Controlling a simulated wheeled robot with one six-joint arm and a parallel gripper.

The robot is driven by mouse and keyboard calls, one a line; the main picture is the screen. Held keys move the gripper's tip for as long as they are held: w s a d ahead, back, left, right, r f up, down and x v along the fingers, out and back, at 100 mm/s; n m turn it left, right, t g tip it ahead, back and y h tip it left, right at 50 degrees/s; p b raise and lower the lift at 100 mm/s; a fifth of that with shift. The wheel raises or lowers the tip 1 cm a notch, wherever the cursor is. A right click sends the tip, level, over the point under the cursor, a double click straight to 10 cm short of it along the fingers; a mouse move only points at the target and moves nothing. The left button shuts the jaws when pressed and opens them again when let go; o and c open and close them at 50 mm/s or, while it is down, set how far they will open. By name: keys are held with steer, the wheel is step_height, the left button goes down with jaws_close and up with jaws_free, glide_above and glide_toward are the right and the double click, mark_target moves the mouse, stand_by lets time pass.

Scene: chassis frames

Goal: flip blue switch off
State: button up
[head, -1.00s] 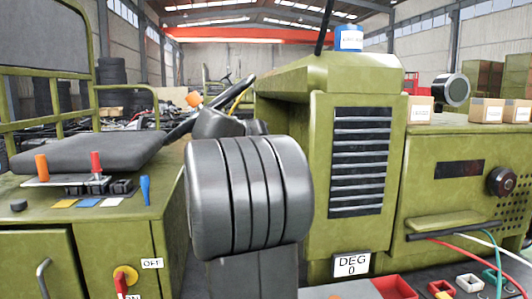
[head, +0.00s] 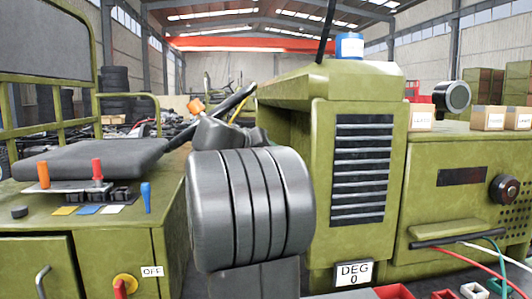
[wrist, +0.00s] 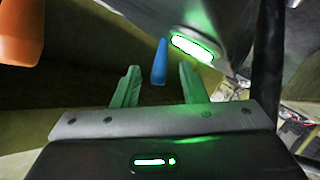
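The blue switch (head: 146,197) is a small lever standing nearly upright on the green cabinet top at the left in the head view, by the right end of a row of controls. In the wrist view the blue switch (wrist: 159,64) shows ahead, in line with the gap between the fingertips. My gripper (wrist: 159,76) is open, with two green fingers apart and nothing seen between them but the lever beyond. Whether either finger touches the lever cannot be told. In the head view the gripper is not clearly seen, as my own dark arm fills the middle.
An orange lever (head: 43,174) and a red-orange lever (head: 97,170) stand left of the blue switch. An orange handle (wrist: 20,32) is close at the wrist view's upper left. A dark cushion (head: 90,158) lies behind the controls. An OFF label (head: 152,271) is on the cabinet front.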

steer(key=v, duration=1.3)
steer(key=shift+s+a+r, duration=0.2)
steer(key=shift+s, duration=0.05)
steer(key=x, duration=1.4)
steer(key=shift+f, duration=0.1)
steer(key=shift+s, duration=0.1)
